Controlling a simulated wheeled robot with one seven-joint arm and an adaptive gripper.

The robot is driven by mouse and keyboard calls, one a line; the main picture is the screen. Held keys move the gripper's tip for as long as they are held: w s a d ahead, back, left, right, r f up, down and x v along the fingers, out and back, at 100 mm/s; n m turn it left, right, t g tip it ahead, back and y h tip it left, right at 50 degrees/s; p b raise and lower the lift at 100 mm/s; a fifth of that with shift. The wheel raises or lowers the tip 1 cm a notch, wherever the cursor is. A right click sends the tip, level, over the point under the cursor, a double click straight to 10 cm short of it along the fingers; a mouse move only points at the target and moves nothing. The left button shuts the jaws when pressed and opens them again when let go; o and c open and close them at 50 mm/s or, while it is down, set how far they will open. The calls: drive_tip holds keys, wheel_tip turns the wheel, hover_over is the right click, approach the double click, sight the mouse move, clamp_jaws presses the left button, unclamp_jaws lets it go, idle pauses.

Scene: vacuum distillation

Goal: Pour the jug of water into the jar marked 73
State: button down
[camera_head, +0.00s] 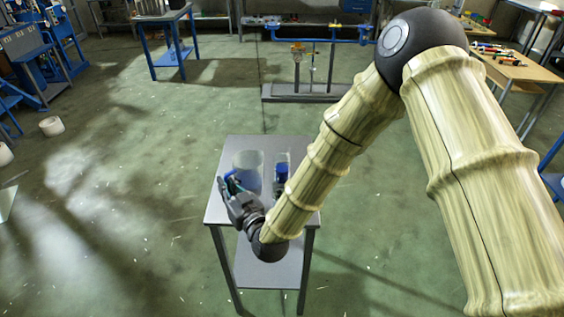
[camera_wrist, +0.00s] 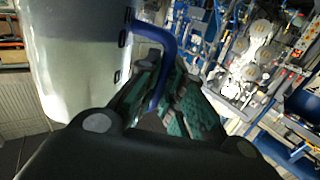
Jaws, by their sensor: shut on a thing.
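The jug (camera_head: 248,162) is a wide, see-through vessel with bluish contents at the left of a small grey table, and looks close to upright. In the wrist view, its pale wall (camera_wrist: 80,50) fills the left side and its blue handle (camera_wrist: 168,40) runs down between my fingers. My gripper (camera_head: 230,183) is shut on that handle, at the jug's near left side. A narrower clear vessel with blue on it, likely the jar (camera_head: 282,160), stands just right of the jug. No number is readable. I cannot tell whether the jug touches the table.

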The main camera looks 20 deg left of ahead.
drive_tip(key=shift+s+a+f+n, duration=0.1)
drive_tip(key=shift+s+f+n, duration=0.05)
drive_tip(key=shift+n, duration=0.15)
drive_tip(key=shift+r, duration=0.2)
drive_tip(key=shift+r+p, duration=2.3)
drive_tip(key=shift+r, duration=2.05)
drive_tip(key=s+d+r, duration=0.1)
drive_tip(key=s+d, duration=0.2)
drive_tip(key=s, duration=0.4)
drive_tip(key=s+d+r, duration=0.1)
drive_tip(key=s+d, duration=0.2)
drive_tip(key=s, duration=0.4)
drive_tip(key=shift+s+d, duration=0.25)
drive_tip(key=shift+s, duration=0.1)
drive_tip(key=shift+w, duration=0.1)
